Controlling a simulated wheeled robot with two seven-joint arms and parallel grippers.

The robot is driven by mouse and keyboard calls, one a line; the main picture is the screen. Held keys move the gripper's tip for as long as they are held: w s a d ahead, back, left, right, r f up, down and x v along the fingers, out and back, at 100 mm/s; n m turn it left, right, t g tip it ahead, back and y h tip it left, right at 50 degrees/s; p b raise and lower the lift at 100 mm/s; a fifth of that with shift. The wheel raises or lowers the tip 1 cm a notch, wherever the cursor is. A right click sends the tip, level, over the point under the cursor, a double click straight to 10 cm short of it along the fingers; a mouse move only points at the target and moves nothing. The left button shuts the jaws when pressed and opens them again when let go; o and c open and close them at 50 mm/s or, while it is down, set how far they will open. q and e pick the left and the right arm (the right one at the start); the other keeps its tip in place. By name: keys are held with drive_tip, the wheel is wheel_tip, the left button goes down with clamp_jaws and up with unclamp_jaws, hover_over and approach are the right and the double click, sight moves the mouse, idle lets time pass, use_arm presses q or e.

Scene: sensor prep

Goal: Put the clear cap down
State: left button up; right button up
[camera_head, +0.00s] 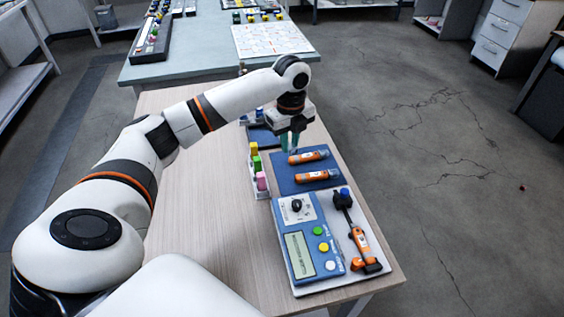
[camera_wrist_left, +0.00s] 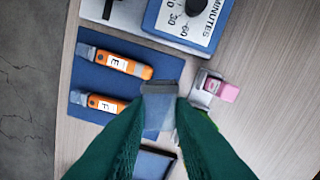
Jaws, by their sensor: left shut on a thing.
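The clear cap (camera_wrist_left: 160,108) is small and see-through grey. In the left wrist view it sits between the green fingertips of my left gripper (camera_wrist_left: 160,115), which is shut on it. In the head view the left gripper (camera_head: 290,142) is over the far edge of the blue mat (camera_head: 284,184); the cap is hard to make out there. Two orange sensors lie on the mat, one (camera_head: 308,157) farther and one (camera_head: 318,175) nearer. In the wrist view they bear the letters E (camera_wrist_left: 122,64) and F (camera_wrist_left: 105,103). My right gripper does not show.
A dark blue tray (camera_wrist_left: 152,165) lies beyond the mat. A white rack with yellow, green and pink (camera_head: 262,181) items stands left of the mat. Nearer is a blue device (camera_head: 306,250) with an orange tool (camera_head: 361,243) beside it. The table's left part (camera_head: 200,200) is bare.

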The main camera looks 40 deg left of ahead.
sight(282, 174)
use_arm(q)
drive_tip(key=a+f+m, duration=0.1)
drive_tip(key=f, duration=0.3)
drive_tip(key=a+f+m+b, duration=0.1)
drive_tip(key=f, duration=0.3)
drive_tip(key=w+a+f+m, duration=0.1)
drive_tip(key=f, duration=0.3)
drive_tip(key=shift+a+f+m+b, duration=0.1)
drive_tip(key=shift+a+m+b, duration=0.15)
drive_tip(key=shift+m+b, duration=0.05)
drive_tip(key=shift+f, duration=0.1)
drive_tip(key=o, duration=0.7)
drive_tip(key=shift+o, duration=0.2)
wheel_tip(282, 174, up, 12)
drive_tip(key=shift+p, duration=0.3)
